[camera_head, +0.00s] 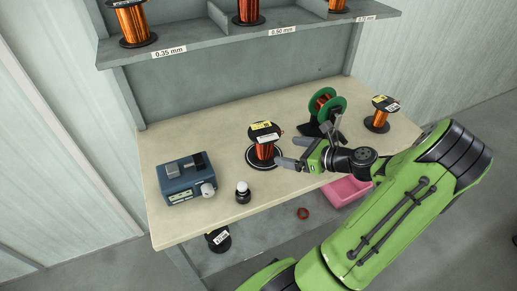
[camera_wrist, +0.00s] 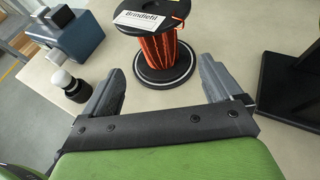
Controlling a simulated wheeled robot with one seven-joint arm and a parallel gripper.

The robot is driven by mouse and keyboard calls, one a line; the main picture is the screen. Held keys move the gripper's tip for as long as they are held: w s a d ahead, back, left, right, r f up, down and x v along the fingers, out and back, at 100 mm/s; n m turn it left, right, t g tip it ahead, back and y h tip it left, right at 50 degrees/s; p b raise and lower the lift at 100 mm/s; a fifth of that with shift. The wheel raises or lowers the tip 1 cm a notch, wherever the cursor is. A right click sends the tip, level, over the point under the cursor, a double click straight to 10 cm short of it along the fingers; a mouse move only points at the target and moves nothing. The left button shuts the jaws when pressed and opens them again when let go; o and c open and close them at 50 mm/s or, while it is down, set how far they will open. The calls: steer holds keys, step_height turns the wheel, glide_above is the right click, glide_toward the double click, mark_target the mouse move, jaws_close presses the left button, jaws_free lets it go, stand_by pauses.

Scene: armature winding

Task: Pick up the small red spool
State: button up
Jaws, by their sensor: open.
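A spool of red-orange wire (camera_head: 265,150) with black flanges and a label stands upright on a round black base on the workbench. In the wrist view this spool (camera_wrist: 160,48) is straight ahead, beyond the fingertips. My gripper (camera_head: 292,151) is just right of it in the head view, low over the bench, open and empty. In the wrist view my gripper (camera_wrist: 160,82) has its fingers spread, with bare bench between them. A small dark red ring-like item (camera_head: 303,213) lies on the lower shelf; I cannot tell if it is a spool.
A blue-grey device (camera_head: 186,180) and a black-and-white bottle (camera_head: 243,193) stand left. A green spool on a black stand (camera_head: 326,106) and a copper spool (camera_head: 379,118) stand right. A pink bin (camera_head: 347,190) is below. Spools line the upper shelf (camera_head: 205,45). The bench front is clear.

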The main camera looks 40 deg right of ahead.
mark_target(272, 148)
steer(key=b+x, duration=0.1)
steer(key=x, duration=0.5)
steer(key=shift+f+b, duration=0.1)
steer(key=shift+b, duration=0.3)
steer(key=b+x, duration=0.2)
steer(key=x, duration=0.3)
steer(key=shift+s+f+b, duration=0.1)
steer(key=shift+f+b, duration=0.05)
steer(key=shift+b, duration=0.15)
jaws_close()
step_height(272, 148, up, 10)
steer(key=p, duration=0.5)
steer(key=shift+r, duration=0.25)
steer(key=shift+r+p, duration=0.1)
steer(key=shift+p, duration=0.2)
